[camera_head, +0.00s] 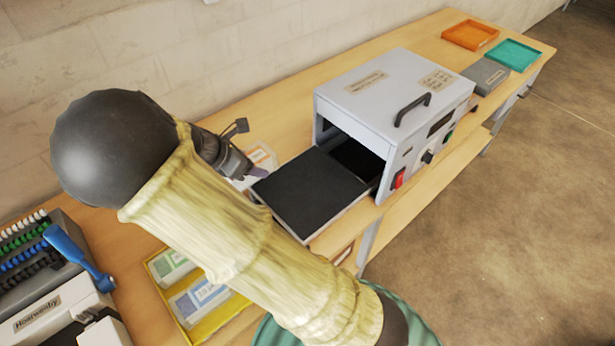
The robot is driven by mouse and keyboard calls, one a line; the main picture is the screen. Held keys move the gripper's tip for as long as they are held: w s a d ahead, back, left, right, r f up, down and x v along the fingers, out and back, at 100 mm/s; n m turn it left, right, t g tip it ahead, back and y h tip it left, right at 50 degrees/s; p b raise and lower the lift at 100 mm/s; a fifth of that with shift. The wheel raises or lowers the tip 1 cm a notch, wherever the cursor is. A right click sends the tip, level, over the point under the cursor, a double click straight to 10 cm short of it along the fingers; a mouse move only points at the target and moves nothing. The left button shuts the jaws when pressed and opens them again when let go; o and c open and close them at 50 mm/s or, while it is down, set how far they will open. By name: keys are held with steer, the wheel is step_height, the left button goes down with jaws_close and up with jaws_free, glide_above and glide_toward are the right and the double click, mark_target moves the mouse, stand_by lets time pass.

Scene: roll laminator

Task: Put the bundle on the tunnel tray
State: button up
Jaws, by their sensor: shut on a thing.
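The tunnel tray (312,192) is a flat black plate with a light rim. It sticks out of the open left end of the grey box-shaped tunnel machine (385,85). My gripper (245,168) is just left of the tray's far left corner, partly hidden by my arm. It is shut on a bundle (262,155), a pale, flat piece with an orange mark, mostly hidden behind the gripper. A small purple patch shows by the fingers. I cannot tell how high the bundle is above the table. The visible tray surface is bare.
A yellow tray (219,313) with green- and blue-labelled packs lies at lower left. A binding machine (55,300) with a blue lever is left of it. An orange tray (470,35), a teal tray (514,53) and a grey box (485,76) stand at far right.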

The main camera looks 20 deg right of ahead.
steer(key=s+d+p, duration=0.2)
steer(key=d+p, duration=0.5)
steer(key=d, duration=0.8)
steer(key=shift+s+d+p, duration=0.2)
steer(key=shift+s+p, duration=0.1)
steer(key=p, duration=0.1)
glide_above(320, 179)
steer(key=a, duration=0.3)
steer(key=shift+s+d+f, duration=0.1)
steer(key=shift+s+f, duration=0.15)
steer(key=shift+f, duration=1.15)
steer(key=shift+s+f, duration=0.2)
steer(key=shift+f, duration=1.2)
steer(key=shift+f+p, duration=0.85)
steer(key=shift+f, duration=1.25)
